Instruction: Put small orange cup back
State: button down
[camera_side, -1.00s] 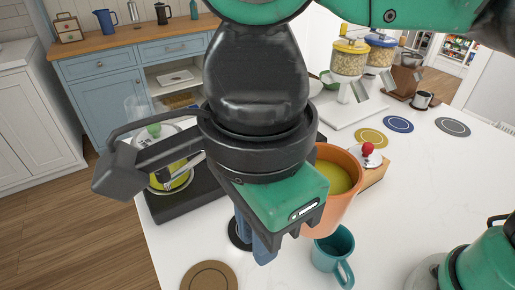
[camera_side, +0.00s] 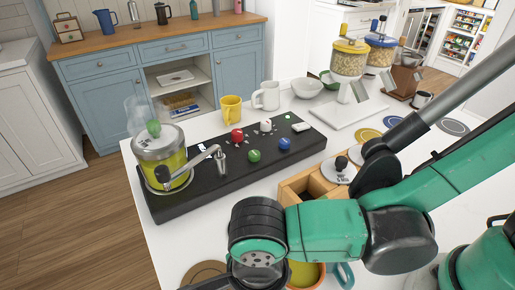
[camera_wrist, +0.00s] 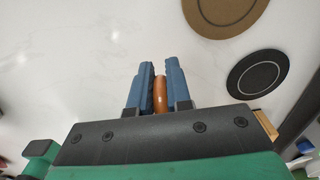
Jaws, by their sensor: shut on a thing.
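The orange cup (camera_side: 316,277) with a yellow inside shows low in the side view, mostly covered by my arm. In the wrist view, my gripper (camera_wrist: 160,82) has its blue fingers shut on a narrow orange part of the cup (camera_wrist: 160,97). The rest of the cup is hidden there. I cannot tell whether the cup touches the counter.
A brown round mat (camera_wrist: 222,22) and a dark ringed disc (camera_wrist: 257,78) lie on the counter. A wooden box (camera_side: 298,190) and a black stand (camera_side: 190,205) are behind my arm. White counter (camera_wrist: 60,60) is clear at left.

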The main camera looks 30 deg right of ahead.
jog(key=shift+f, duration=1.85)
jog(key=c, duration=0.8)
grip_release()
jog(key=shift+f, duration=0.15)
